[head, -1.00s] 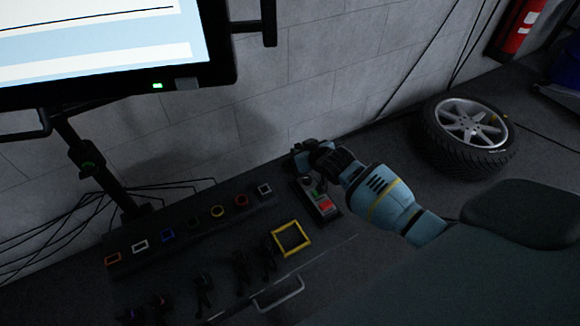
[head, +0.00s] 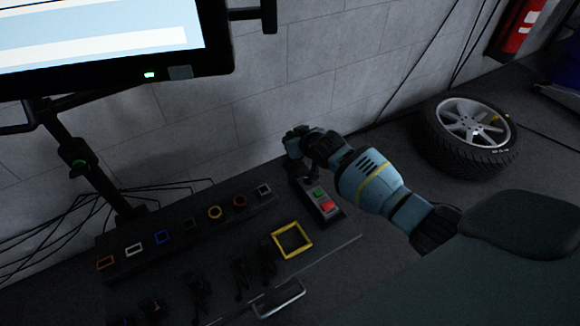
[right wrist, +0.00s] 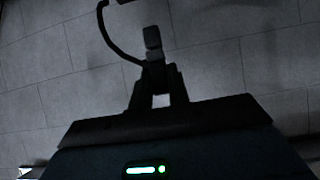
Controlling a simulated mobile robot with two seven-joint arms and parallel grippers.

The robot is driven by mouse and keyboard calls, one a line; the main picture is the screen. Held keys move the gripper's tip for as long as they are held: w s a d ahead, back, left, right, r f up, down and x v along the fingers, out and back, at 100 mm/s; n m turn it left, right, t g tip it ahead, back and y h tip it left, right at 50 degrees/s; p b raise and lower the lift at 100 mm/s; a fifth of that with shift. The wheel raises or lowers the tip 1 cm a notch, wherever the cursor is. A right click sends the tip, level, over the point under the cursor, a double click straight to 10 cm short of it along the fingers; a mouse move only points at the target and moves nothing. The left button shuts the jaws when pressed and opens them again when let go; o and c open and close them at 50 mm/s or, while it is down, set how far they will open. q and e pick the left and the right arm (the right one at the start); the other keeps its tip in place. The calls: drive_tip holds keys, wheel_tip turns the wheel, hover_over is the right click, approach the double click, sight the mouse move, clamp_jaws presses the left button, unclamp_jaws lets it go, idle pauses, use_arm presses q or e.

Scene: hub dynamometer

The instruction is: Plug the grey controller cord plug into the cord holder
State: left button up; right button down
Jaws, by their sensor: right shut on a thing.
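My right gripper (head: 290,139) is above the far end of the control box, close to the wall. In the right wrist view its fingers (right wrist: 158,92) are shut on a small grey-dark plug (right wrist: 152,40), with a black cord curving up from it to the left. In the head view the plug is too dark and small to make out. The cord holder (head: 188,232) is a long dark strip on the cart top with a row of coloured square frames; a grey-white one (head: 264,190) is at its right end. The gripper is apart from the strip. My left gripper is out of view.
The control box (head: 322,201) has green and red buttons. A yellow square frame (head: 292,240) and several dark hanging cords are at the cart's front, near a handle (head: 280,300). A monitor (head: 110,45) stands at upper left. A wheel (head: 468,133) lies on the floor at right.

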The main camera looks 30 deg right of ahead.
idle(0.4)
drive_tip(key=shift+f+b, duration=1.2)
drive_tip(key=shift+f, duration=0.7)
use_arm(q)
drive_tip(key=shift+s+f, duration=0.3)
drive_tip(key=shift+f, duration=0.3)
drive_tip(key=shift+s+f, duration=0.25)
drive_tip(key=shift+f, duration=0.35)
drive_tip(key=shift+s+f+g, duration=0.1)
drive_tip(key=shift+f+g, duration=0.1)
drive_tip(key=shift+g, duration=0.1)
use_arm(e)
drive_tip(key=shift+f, duration=0.35)
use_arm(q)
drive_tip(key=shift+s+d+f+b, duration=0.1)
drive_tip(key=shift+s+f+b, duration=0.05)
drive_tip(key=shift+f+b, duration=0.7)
use_arm(e)
drive_tip(key=shift+f, duration=1.15)
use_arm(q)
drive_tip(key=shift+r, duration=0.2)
use_arm(e)
drive_tip(key=c, duration=1.3)
unclamp_jaws()
drive_tip(key=shift+o, duration=0.2)
